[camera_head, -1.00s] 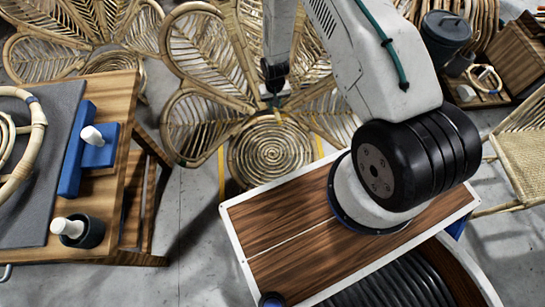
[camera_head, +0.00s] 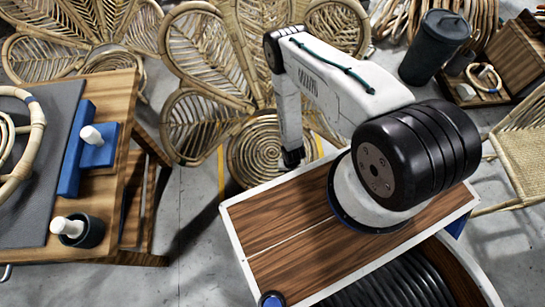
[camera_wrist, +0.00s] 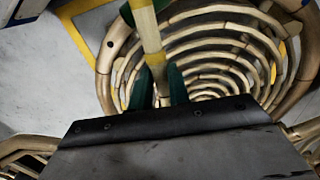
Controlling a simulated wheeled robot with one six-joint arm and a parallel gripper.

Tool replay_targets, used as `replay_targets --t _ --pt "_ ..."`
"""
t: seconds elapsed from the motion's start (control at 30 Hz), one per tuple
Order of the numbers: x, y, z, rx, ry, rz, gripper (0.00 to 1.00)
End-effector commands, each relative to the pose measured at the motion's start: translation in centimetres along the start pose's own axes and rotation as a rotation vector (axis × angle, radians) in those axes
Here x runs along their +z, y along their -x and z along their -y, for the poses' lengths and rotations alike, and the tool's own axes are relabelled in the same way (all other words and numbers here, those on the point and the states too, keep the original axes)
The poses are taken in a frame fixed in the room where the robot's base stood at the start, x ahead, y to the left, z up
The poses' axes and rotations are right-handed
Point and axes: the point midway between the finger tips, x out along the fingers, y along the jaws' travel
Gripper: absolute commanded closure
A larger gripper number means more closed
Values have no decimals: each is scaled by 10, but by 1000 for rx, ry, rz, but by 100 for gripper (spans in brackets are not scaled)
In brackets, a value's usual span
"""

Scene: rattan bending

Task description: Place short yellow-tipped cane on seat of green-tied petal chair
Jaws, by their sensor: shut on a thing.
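The petal chair's round spiral seat (camera_head: 258,150) is in the middle of the head view, below large woven petals. My gripper (camera_head: 293,158) is low over the seat's right side, partly behind my own arm. In the wrist view its green fingers (camera_wrist: 165,86) are shut on a pale short cane (camera_wrist: 149,38) with a yellow band. The cane points toward the top of that view, over the spiral seat (camera_wrist: 215,45). I cannot tell whether it touches the seat. The green tie on the chair cannot be made out.
A second petal chair (camera_head: 80,32) stands at the back left. A wooden workbench (camera_head: 115,150) with a blue fixture (camera_head: 95,155) is at the left. A dark bin (camera_head: 435,48) stands at the back right, with a woven chair (camera_head: 525,155) at the right edge.

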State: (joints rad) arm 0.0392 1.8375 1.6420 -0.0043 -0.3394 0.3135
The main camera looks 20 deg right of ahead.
Motion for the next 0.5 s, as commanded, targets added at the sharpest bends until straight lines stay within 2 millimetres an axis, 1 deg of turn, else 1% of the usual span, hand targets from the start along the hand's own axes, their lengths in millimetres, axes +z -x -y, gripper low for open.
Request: replay_targets --t 0.03,0.3,0.4,0.5 --pt "-14 -1 9 -2 3 -5 100" --pt "-70 -8 49 -1 0 -3 100" --pt "-84 -10 58 0 1 0 100" --pt "-91 -10 63 0 0 1 100"
